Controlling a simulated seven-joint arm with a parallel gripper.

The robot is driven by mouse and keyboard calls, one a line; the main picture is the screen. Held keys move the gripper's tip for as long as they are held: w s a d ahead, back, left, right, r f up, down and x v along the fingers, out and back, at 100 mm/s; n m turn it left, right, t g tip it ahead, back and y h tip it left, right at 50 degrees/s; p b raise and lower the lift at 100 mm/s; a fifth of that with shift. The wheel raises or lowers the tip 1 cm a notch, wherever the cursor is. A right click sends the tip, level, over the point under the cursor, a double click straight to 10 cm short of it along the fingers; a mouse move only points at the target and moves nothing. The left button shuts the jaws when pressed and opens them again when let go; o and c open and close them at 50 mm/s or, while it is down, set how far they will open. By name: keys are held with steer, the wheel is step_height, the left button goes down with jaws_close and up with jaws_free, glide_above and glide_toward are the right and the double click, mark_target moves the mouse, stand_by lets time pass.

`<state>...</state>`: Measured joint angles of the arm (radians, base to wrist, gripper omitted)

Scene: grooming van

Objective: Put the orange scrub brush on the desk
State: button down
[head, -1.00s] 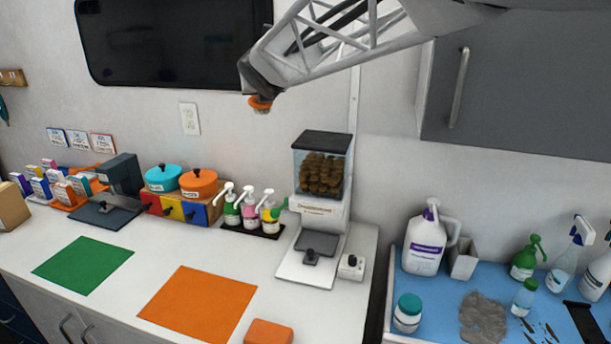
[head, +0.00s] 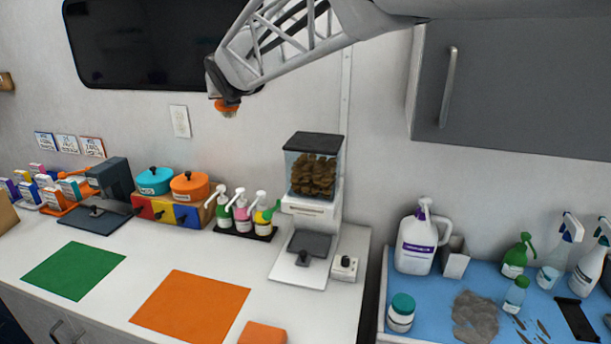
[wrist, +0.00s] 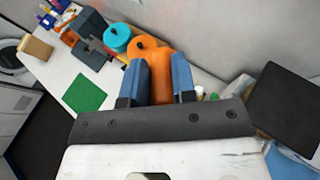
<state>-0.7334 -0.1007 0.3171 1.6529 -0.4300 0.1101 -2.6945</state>
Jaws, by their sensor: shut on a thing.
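The orange scrub brush (head: 228,106) is held at the end of my arm, high above the desk in the head view, with its pale bristles facing down. My gripper (wrist: 160,82) is shut on the brush; in the wrist view its two blue fingers stand on either side of the orange body (wrist: 161,86). The white desk (head: 130,262) lies below, with an orange mat (head: 190,309) and a green mat (head: 73,270) on it. The brush touches nothing below it.
A kibble dispenser (head: 314,172), pump bottles (head: 242,214), teal and orange pots (head: 155,180) and a dark machine (head: 107,184) line the back. An orange block (head: 262,334) lies at the front edge. A blue surface (head: 429,285) with bottles is at the right. Bare desk surrounds the mats.

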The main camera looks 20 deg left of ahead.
steer(key=shift+s+a+f, duration=0.2)
steer(key=shift+a+f, duration=0.25)
steer(key=shift+f, duration=0.05)
steer(key=shift+s+a+f, duration=0.15)
steer(key=shift+a+f, duration=0.25)
steer(key=shift+f, duration=0.05)
steer(key=s+a+f+m+t+h, duration=0.1)
steer(key=s+a+f, duration=0.4)
steer(key=f, duration=0.6)
steer(key=s+a+f+m+t+h, duration=0.1)
steer(key=s+a+f+m+h, duration=0.3)
steer(key=a+f, duration=0.5)
steer(key=s+a+f+m+t+h, duration=0.1)
steer(key=s+a+f+m+h, duration=0.1)
steer(key=s+a+f, duration=0.5)
steer(key=shift+s+a+f+m+h, duration=0.15)
steer(key=shift+s+f+m+h, duration=0.45)
steer(key=shift+f, duration=2.4)
steer(key=shift+s, duration=0.15)
steer(key=shift+f, duration=0.15)
steer(key=shift+f, duration=1.85)
